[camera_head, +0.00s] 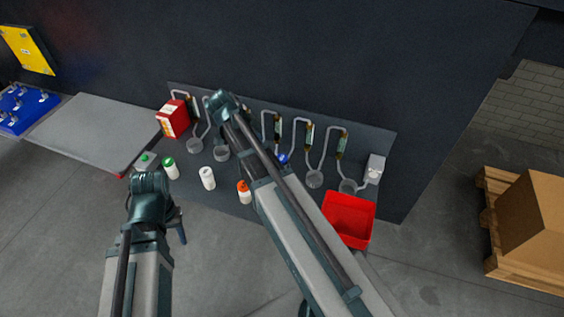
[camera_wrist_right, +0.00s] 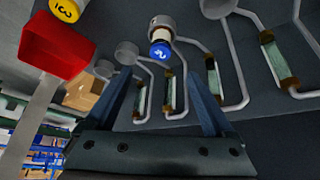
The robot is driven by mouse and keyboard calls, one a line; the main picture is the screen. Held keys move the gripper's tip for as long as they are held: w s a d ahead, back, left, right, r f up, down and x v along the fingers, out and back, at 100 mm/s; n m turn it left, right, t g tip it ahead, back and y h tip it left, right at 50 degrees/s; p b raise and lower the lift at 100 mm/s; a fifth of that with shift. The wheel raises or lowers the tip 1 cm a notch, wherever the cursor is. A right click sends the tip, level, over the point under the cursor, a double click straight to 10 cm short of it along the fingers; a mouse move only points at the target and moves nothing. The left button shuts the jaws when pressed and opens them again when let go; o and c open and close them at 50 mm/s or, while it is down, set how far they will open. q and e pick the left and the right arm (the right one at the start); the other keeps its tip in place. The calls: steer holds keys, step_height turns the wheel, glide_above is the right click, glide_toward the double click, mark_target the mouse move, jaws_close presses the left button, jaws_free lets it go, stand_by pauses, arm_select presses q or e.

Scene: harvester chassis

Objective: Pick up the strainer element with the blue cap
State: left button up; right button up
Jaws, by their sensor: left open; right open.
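The strainer element with the blue cap (camera_wrist_right: 160,50) shows in the right wrist view, its blue numbered end toward the camera and its white body behind. In the head view only its blue cap (camera_head: 283,158) shows, just right of my right arm, which hides the rest. My right gripper (camera_wrist_right: 158,78) is open and empty, with the blue cap beyond the gap between its fingertips. In the head view the right gripper is hidden by its own arm. My left gripper (camera_head: 177,225) is open, low at the left, apart from the blue cap.
White elements with green (camera_head: 169,166), white (camera_head: 208,177) and orange (camera_head: 244,191) caps stand left of my right arm. A red bin (camera_head: 348,217) is at right, a red box (camera_head: 172,119) at left.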

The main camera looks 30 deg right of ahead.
steer(key=b, duration=0.7)
glide_toward(281, 158)
steer(key=shift+m, duration=0.3)
steer(key=x, duration=0.4)
steer(key=shift+d+f, duration=0.15)
steer(key=shift+f, duration=0.1)
steer(key=shift+d+f, duration=0.25)
steer(key=shift+d, duration=0.05)
steer(key=b+x, duration=0.4)
steer(key=shift+f+b, duration=0.35)
steer(key=shift+d+f, duration=0.25)
steer(key=shift+f, duration=0.05)
steer(key=shift+r, duration=0.1)
steer(key=shift+s, duration=0.1)
jaws_close()
